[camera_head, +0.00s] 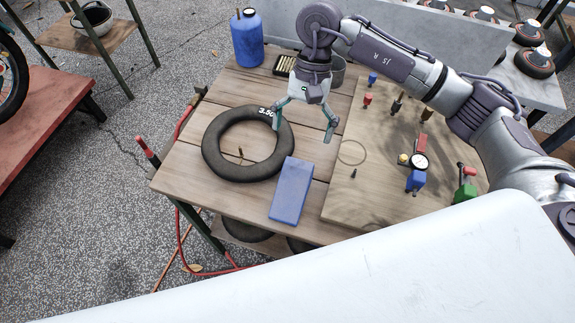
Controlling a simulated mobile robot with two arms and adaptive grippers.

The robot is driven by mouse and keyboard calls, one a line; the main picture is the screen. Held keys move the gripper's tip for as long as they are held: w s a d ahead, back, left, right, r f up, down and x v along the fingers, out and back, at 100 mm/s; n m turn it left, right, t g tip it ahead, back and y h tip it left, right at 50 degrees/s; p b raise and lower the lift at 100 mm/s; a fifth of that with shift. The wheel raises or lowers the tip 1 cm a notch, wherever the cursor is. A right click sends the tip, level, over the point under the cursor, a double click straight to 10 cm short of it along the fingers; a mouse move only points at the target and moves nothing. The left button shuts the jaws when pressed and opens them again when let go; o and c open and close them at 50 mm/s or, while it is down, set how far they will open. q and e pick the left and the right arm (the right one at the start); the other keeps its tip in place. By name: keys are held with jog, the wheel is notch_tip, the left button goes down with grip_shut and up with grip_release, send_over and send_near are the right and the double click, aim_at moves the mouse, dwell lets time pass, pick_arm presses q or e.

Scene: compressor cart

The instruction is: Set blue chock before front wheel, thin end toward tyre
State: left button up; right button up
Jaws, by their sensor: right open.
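A blue wedge-like block, which I take to be the blue chock (291,190), lies on the wooden table near its front edge. Which of its ends is thinner is hard to tell from above. My right gripper (303,133) hangs above the table, behind the chock and apart from it. Its fingers are spread and nothing is between them. A spoked wheel with a black tyre (8,75) is cut off at the left edge, by a red platform (45,118). I cannot tell whether it is the front wheel. My left gripper is out of view.
A black inner tube (212,162) lies left of the chock on the wooden table (185,180). A blue bottle (247,40) stands at the back. A wooden board (345,200) with gauge and small fittings lies to the right. A red hose (179,225) hangs at the left; grey floor separates table and platform.

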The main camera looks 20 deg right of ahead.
aim_at(295, 178)
jog(key=x, duration=0.2)
jog(key=p+x, duration=0.1)
jog(key=x, duration=0.5)
jog(key=shift+s+r+p, duration=0.1)
jog(key=shift+s+p, duration=0.2)
jog(key=shift+p, duration=0.1)
jog(key=shift+f, duration=0.2)
jog(key=p+x, duration=0.2)
jog(key=x, duration=0.2)
jog(key=shift+f, duration=0.15)
jog(key=shift+s+f, duration=0.1)
jog(key=shift+f, duration=0.4)
jog(key=shift+c, duration=0.2)
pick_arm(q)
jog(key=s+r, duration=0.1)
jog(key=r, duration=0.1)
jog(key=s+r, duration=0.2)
pick_arm(e)
jog(key=c, duration=1.7)
jog(key=shift+r, duration=0.1)
